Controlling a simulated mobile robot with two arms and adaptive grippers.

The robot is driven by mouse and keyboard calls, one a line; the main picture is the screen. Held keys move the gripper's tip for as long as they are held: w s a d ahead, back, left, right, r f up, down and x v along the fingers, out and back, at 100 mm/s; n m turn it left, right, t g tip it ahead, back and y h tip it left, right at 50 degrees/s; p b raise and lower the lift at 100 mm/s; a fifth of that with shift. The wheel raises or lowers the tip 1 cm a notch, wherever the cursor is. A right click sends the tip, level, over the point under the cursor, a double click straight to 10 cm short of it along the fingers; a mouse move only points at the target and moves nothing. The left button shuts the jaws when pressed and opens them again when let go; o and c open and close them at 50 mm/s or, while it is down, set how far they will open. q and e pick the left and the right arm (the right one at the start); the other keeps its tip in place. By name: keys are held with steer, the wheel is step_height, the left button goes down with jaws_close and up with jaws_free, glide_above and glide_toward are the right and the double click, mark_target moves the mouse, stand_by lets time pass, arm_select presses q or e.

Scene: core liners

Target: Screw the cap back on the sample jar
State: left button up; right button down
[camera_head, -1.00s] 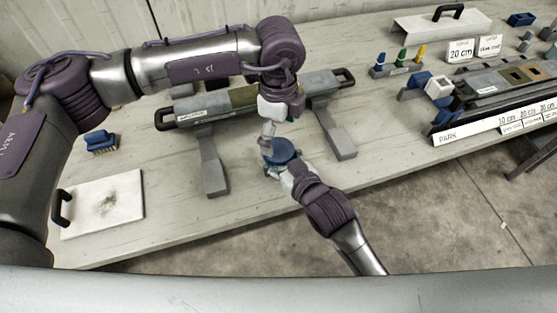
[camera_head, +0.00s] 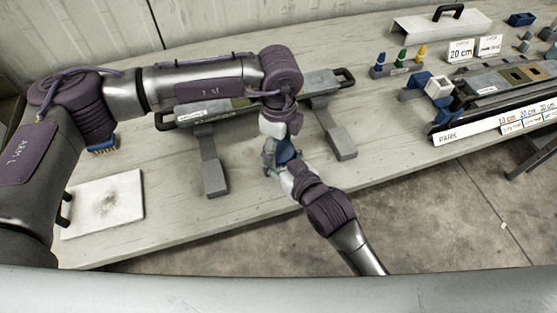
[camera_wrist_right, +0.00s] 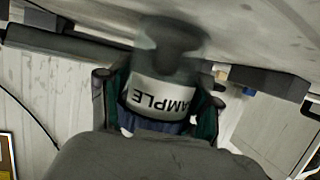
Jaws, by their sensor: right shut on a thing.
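The sample jar (camera_wrist_right: 165,75) is grey and clear, with a white SAMPLE label that reads upside down in the right wrist view. My right gripper (camera_wrist_right: 155,105) is shut on it, with a finger at each side. A blue band (camera_wrist_right: 155,123) shows at the jar's label end, partly hidden by my wrist. In the head view my right gripper (camera_head: 288,172) reaches in from the lower right. My left gripper (camera_head: 279,148) comes down from above, close over a blue piece (camera_head: 285,149) at the jar. Its fingers overlap the blue piece, so I cannot tell whether they grip it.
A long grey core holder (camera_head: 212,114) on grey feet stands just behind the grippers. A white plate with a dark smudge (camera_head: 105,205) and a blue brush (camera_head: 102,142) lie at the left. Labelled trays and a PARK strip (camera_head: 450,138) fill the right. The bench's front edge is close.

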arm_select(q)
steer(key=shift+c, duration=1.3)
steer(key=m, duration=1.6)
steer(key=o, duration=1.3)
steer(key=shift+f, duration=0.1)
steer(key=shift+c, duration=0.2)
